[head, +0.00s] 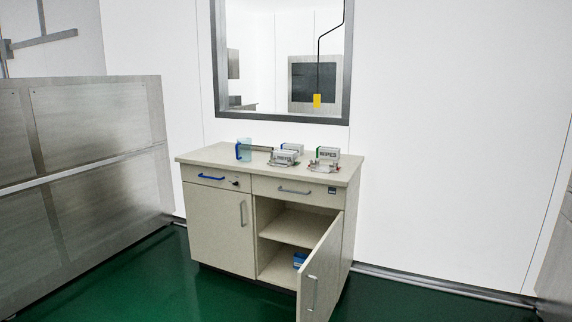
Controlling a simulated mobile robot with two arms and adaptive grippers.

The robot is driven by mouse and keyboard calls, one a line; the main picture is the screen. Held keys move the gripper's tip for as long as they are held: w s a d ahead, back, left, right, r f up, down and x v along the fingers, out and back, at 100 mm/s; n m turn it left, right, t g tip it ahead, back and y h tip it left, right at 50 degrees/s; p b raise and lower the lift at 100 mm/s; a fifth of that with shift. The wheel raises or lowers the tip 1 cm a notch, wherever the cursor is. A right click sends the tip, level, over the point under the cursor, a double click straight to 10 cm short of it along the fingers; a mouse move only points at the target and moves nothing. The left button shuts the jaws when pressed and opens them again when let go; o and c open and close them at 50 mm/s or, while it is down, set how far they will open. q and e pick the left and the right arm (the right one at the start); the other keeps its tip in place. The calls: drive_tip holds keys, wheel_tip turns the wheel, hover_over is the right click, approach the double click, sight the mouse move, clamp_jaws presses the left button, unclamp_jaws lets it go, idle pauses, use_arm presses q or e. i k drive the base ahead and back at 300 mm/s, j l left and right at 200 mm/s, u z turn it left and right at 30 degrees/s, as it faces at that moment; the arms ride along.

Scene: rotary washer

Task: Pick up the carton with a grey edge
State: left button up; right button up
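Several small white cartons stand on the top of a beige cabinet (215,156) some way ahead. The front carton (286,157) has dark lettering and an edge that looks grey, and it sits on a metal holder. Behind it is a carton with a blue edge (293,148), partly hidden. To the right, a carton with a green edge (328,153) sits on another metal holder. The lettering is too small to read surely. Neither of my grippers is in view.
The lower right cabinet door (318,273) hangs open toward me, with a blue item (299,260) inside. A metal partition (95,150) stands left. Green floor (215,298) is clear in front.

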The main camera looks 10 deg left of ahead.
sight(281, 156)
drive_tip(key=u, duration=0.95)
drive_tip(key=i+u, duration=0.4)
drive_tip(key=i, duration=3.05)
